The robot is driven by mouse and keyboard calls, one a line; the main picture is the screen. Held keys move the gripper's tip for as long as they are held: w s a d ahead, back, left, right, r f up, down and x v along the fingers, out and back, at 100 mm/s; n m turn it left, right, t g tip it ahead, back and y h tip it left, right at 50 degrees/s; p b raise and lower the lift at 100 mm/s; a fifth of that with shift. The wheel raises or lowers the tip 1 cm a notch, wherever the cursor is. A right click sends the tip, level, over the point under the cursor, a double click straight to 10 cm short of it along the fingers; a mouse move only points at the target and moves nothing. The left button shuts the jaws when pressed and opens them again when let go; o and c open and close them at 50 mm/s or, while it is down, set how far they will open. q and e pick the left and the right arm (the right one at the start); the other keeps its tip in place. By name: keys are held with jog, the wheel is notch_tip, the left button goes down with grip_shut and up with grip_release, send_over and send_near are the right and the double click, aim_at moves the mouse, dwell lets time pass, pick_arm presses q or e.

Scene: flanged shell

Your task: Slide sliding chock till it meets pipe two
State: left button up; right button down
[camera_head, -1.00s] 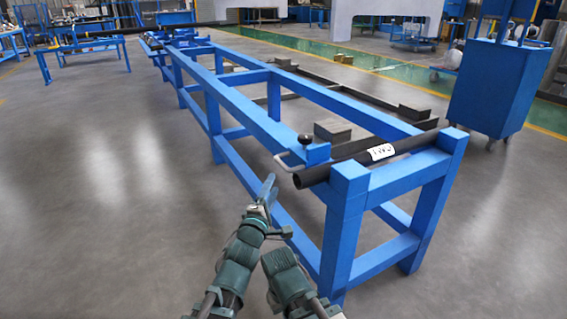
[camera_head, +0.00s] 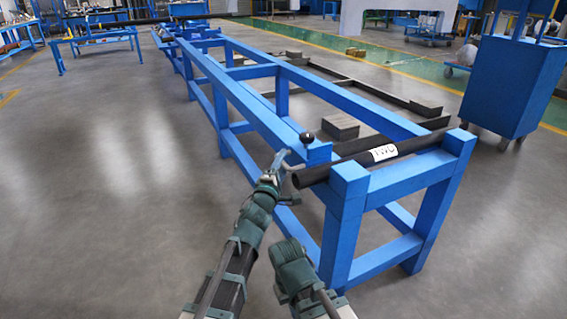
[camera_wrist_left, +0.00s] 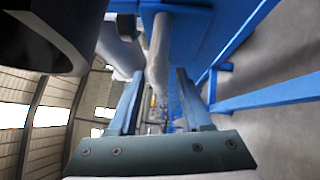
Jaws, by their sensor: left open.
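The sliding chock (camera_head: 319,151) is a blue block with a black knob on the near end of the blue rack. A pale bar handle sticks out to its left; the bar (camera_wrist_left: 160,50) shows in the left wrist view. Pipe two (camera_head: 350,165), black with a white label, lies across the rack's near end beside the chock; I cannot tell whether they touch. Its dark open end seems to show at upper left in the wrist view (camera_wrist_left: 40,40). My left gripper (camera_head: 281,160) is open at the handle, with the bar between its fingertips. My right gripper is not discernible.
The long blue rack (camera_head: 240,93) runs to the far left. Grey blocks (camera_head: 340,125) lie on the floor behind it. A blue cabinet (camera_head: 512,85) stands at right. The floor left of the rack is clear.

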pick_arm(q)
grip_shut()
dwell(1.3)
